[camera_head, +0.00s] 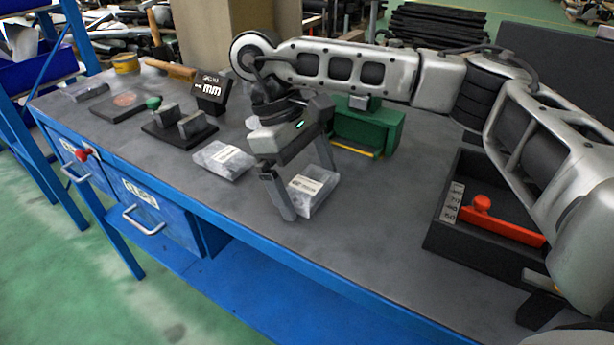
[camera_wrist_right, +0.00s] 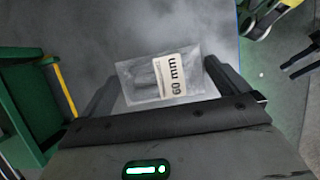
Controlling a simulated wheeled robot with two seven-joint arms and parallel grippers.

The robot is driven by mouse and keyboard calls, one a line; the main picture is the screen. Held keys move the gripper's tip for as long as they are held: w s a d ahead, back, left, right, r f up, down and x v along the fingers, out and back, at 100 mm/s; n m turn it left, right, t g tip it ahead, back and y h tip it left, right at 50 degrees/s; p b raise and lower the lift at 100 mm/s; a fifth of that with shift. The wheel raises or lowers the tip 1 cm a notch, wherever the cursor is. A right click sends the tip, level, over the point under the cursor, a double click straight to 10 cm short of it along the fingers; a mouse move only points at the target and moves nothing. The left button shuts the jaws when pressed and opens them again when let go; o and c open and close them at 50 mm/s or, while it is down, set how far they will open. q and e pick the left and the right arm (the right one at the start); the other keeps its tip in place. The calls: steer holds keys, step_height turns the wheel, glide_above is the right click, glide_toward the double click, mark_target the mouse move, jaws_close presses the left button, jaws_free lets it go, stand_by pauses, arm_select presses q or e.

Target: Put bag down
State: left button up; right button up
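A clear plastic bag (camera_head: 324,191) with a white label sits between the two fingers of my right gripper (camera_head: 308,193), over the grey worktop. In the right wrist view, the label on the bag (camera_wrist_right: 160,78) reads "60 mm", and the bag spans the gap between the fingertips (camera_wrist_right: 163,72), its edges lined up with them. The fingers are well apart and appear closed on its two sides. How far the bag is above the worktop is hard to tell. A second labelled clear bag (camera_head: 222,160) lies flat on the worktop to the left.
The worktop (camera_head: 372,228) is bare in front and right of the gripper. A green box-shaped stand (camera_head: 372,128) is behind. A black tray (camera_head: 440,236) with a red-handled item (camera_head: 505,220) stands right. A black sign (camera_head: 211,90) and dark blocks (camera_head: 180,128) stand left.

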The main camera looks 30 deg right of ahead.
steer(key=p+v, duration=0.3)
steer(key=v, duration=0.9)
steer(key=shift+r, duration=0.1)
